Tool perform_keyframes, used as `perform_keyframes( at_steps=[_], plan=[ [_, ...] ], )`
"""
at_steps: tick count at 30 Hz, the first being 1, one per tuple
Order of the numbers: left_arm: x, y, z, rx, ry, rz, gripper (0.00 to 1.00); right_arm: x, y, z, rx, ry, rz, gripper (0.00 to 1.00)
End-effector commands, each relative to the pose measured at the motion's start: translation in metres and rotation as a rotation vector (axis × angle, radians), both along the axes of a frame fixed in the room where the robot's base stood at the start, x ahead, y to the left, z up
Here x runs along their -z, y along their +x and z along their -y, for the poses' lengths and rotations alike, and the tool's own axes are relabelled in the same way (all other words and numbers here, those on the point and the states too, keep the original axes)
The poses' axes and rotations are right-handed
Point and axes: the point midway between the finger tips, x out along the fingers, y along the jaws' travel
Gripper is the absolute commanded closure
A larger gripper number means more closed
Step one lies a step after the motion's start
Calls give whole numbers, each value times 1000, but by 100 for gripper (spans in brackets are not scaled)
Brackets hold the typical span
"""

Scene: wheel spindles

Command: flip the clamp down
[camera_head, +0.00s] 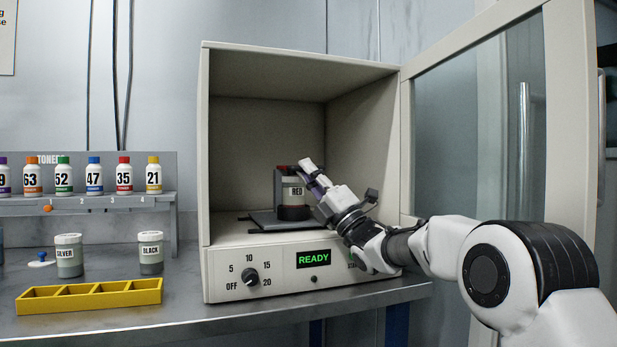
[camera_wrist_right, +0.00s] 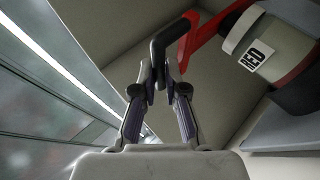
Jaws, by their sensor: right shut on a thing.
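The clamp is on the machine's mount inside the open cabinet. Its red arm (camera_wrist_right: 190,42) runs close to the lid end of the jar labelled RED (camera_head: 293,192), which also shows in the right wrist view (camera_wrist_right: 268,50). I cannot tell whether the arm presses on the lid. The clamp's black handle (camera_wrist_right: 157,50) stands between the fingertips of my right gripper (camera_wrist_right: 159,80), which is shut on it. In the head view the right gripper (camera_head: 309,174) reaches in from the right, beside the top of the jar. The jar sits upright. My left gripper is not in view.
The cabinet (camera_head: 204,170) has side walls and a roof around my right gripper. Its glass door (camera_head: 480,110) stands open at the right.

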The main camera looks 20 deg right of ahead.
Motion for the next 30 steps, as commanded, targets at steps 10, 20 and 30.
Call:
perform_keyframes(
  at_steps=[10, 20, 30],
  plan=[
    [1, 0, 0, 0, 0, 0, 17, 2, 1, 0, 1, 0, -4, 100],
    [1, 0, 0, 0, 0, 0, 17, 2, 1, 0, 1, 1, -3, 77],
    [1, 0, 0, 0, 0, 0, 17, -33, 0, 0, 2, -2, 4, 77]
  ],
)
